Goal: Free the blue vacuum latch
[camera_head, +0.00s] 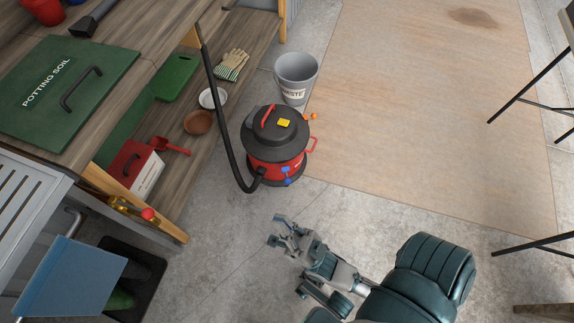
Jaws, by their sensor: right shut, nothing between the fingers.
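A red and black canister vacuum (272,140) stands upright on the concrete floor in the middle of the view. A small blue latch (286,169) shows on the front of its red drum, with another blue piece just below it. I cannot tell from here how the latch sits. My right gripper (276,231) is in front of and below the vacuum in the picture, apart from it. It is shut and empty. My left gripper is not in view.
The vacuum's black hose (215,105) rises from its left side along the wooden shelf. A grey waste bin (296,77) stands behind the vacuum. The workbench with a green potting soil box (62,78) fills the left.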

